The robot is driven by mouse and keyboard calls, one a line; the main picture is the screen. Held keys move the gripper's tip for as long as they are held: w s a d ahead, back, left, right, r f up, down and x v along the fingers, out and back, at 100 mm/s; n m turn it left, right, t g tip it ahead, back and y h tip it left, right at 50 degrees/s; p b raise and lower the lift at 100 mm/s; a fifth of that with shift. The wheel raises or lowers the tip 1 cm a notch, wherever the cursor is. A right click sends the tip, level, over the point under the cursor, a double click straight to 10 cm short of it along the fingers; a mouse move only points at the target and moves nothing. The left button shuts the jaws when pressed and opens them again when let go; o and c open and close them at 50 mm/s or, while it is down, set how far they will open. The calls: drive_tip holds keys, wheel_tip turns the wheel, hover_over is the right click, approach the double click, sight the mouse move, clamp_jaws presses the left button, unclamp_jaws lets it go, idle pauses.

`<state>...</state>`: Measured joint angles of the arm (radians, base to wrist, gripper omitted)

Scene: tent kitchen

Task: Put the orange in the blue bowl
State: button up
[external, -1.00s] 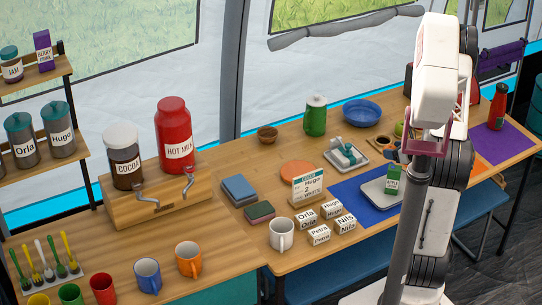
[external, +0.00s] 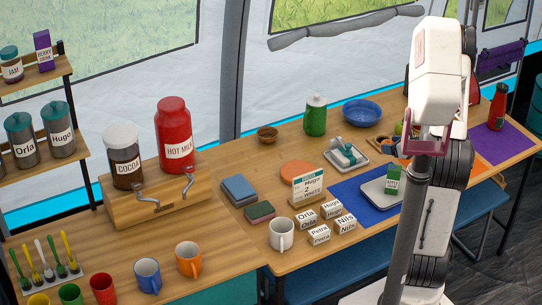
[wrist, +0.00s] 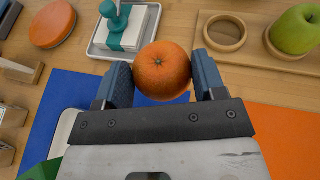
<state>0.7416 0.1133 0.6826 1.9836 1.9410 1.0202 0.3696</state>
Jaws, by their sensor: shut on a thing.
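The orange (wrist: 162,70) sits between the two blue fingers of my gripper (wrist: 163,80) in the wrist view, and the fingers are shut on it. The blue bowl (external: 361,112) stands at the back of the table, left of my arm in the external view. The bowl is not in the wrist view. I cannot tell how high the orange is above the table.
A tray with a teal-wrapped item (wrist: 124,30) lies just beyond the orange. A board with a ring (wrist: 225,33) and a green apple (wrist: 296,30) is to the right. A green canister (external: 316,115) stands left of the bowl. An orange disc (wrist: 52,24) lies at left.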

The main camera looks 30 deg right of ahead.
drive_tip(key=w+d+r+n+y, duration=0.1)
drive_tip(key=w+d+r, duration=0.1)
drive_tip(key=w, duration=0.8)
drive_tip(key=shift+d+r+g, duration=0.3)
drive_tip(key=shift+r, duration=0.2)
drive_tip(key=shift+w, duration=0.1)
hover_over(373, 123)
drive_tip(key=shift+f, duration=0.7)
drive_tip(key=shift+w+d+f, duration=0.2)
drive_tip(key=shift+w+d, duration=0.05)
drive_tip(key=shift+w, duration=0.05)
drive_tip(key=shift+f, duration=1.6)
drive_tip(key=shift+f, duration=0.1)
drive_tip(key=o, duration=0.9)
